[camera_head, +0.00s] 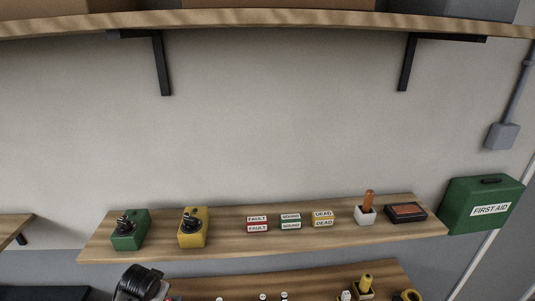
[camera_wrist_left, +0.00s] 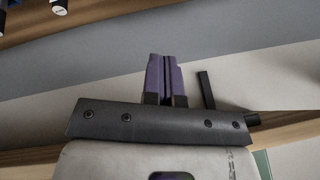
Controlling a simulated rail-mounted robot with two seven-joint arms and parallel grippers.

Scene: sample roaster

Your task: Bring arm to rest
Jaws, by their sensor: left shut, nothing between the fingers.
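My left gripper (camera_wrist_left: 165,58) shows in the left wrist view. Its two purple fingers are together with nothing between them. It points at a bare grey wall area and touches nothing that I can see. Neither gripper can be made out in the head view. My right gripper is out of sight.
A wooden shelf (camera_head: 330,241) holds a green switch box (camera_head: 131,237), a yellow switch box (camera_head: 193,236), small label blocks (camera_head: 257,223), a white holder (camera_head: 365,216) and a dark pad (camera_head: 405,213). A green first aid box (camera_head: 482,205) is at right. An upper shelf (camera_head: 270,20) overhangs.

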